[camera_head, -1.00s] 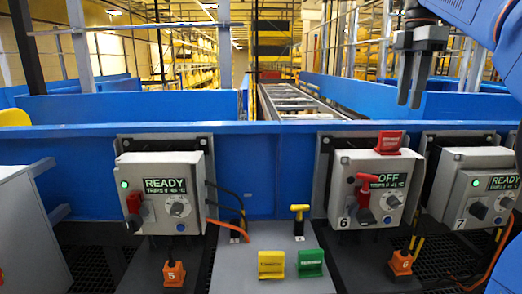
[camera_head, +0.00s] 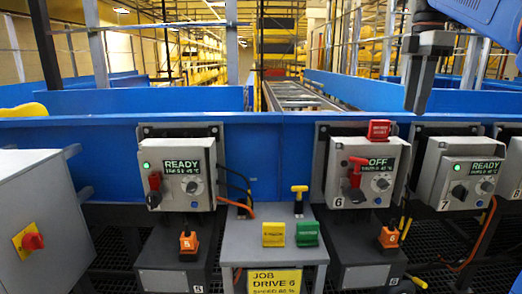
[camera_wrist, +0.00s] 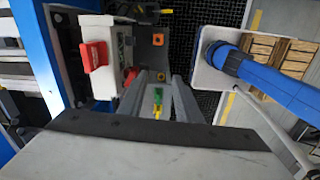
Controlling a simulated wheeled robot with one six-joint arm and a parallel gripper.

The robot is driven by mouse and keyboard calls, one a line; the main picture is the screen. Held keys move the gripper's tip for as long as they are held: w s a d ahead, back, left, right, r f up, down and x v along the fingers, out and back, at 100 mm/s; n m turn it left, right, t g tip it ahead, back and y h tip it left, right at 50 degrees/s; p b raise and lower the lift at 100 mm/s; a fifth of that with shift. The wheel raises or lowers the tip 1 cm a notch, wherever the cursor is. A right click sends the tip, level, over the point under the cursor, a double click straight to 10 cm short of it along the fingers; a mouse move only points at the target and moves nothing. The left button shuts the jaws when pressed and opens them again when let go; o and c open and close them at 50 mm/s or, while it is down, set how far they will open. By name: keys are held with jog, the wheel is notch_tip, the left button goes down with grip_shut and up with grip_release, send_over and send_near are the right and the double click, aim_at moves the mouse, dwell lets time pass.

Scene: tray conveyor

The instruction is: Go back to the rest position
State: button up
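My gripper (camera_head: 420,85) hangs with its fingers down at the upper right of the head view, in front of the blue conveyor wall. In the wrist view my gripper (camera_wrist: 158,82) has its two grey fingers apart, with nothing between them. Control box 6 (camera_head: 345,172) reads OFF, with a red lever on its front and a red block on top. My gripper touches none of the boxes.
A yellow block (camera_head: 273,233), a green block (camera_head: 307,233) and a yellow T-handle (camera_head: 299,190) are on the middle grey stand. A sign below reads JOB DRIVE 6. A grey cabinet (camera_head: 75,190) with a red knob is at left. Wooden crates (camera_wrist: 275,52) show in the wrist view.

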jog(key=s+a+f+m+t, duration=0.1)
jog(key=s+f+m, duration=0.4)
jog(key=f, duration=0.7)
jog(key=s+a+f+m+t, duration=0.2)
jog(key=s+f+m, duration=0.4)
jog(key=s+f, duration=0.3)
jog(key=s+a+f+m+t, duration=0.1)
jog(key=s+a+f+m, duration=0.3)
jog(key=f, duration=1.3)
jog(key=s+m, duration=0.2)
jog(key=s, duration=0.2)
jog(key=shift+f+t, duration=0.25)
jog(key=shift+t, duration=0.05)
